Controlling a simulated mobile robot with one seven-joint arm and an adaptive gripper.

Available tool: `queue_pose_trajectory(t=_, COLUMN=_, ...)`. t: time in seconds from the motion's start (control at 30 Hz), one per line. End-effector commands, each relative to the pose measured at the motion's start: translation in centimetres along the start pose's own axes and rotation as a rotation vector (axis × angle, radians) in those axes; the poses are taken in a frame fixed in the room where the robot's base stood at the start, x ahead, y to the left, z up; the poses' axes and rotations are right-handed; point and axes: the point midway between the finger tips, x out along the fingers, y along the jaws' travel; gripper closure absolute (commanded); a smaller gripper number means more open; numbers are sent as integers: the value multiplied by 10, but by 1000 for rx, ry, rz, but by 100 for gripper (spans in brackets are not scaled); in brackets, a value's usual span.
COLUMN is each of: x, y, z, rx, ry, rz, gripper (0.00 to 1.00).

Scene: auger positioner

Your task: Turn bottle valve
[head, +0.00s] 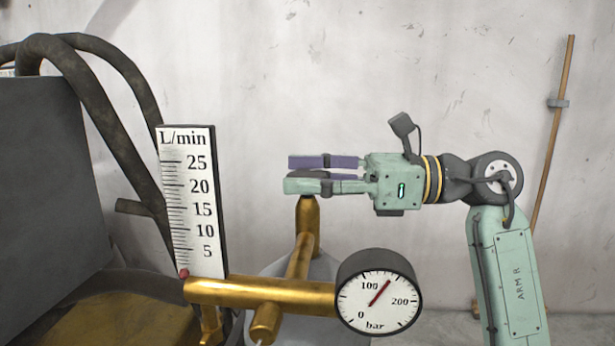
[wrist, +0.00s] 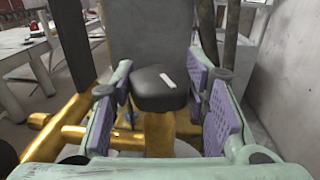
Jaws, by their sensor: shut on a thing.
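The bottle valve's dark knob (wrist: 158,98) with a white mark on its top sits between my gripper's purple finger pads in the wrist view. My gripper (head: 292,173) reaches in level from the right in the head view, shut on the knob, and its near finger hides the knob there. The brass valve stem (head: 307,216) rises just below the fingers. The flow scale (head: 190,200) marked L/min has a red ball (head: 183,274) at its bottom, below the 5 mark. The pressure gauge (head: 376,300) needle points between 100 and 200 bar.
A horizontal brass pipe (head: 270,292) joins the flow scale and the gauge. A grey bottle (head: 290,264) shows partly behind it. A dark panel (head: 45,190) and bent rusty tubes (head: 125,75) stand at left. A plain wall is behind; a thin pole (head: 553,130) is at right.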

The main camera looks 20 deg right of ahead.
Motion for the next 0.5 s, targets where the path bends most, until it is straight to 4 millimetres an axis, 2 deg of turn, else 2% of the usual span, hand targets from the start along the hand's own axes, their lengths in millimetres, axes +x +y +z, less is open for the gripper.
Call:
queue_pose_trajectory(t=0.17, x=0, y=0, z=0, rx=0, ry=0, rz=-1, gripper=86)
queue_pose_trajectory(t=0.2, x=0, y=0, z=0, rx=0, ry=0, rz=-1, gripper=56)
queue_pose_trajectory(t=0.43, x=0, y=0, z=0, rx=0, ry=0, rz=-1, gripper=40)
queue_pose_trajectory(t=0.5, x=0, y=0, z=0, rx=0, ry=0, rz=-1, gripper=39)
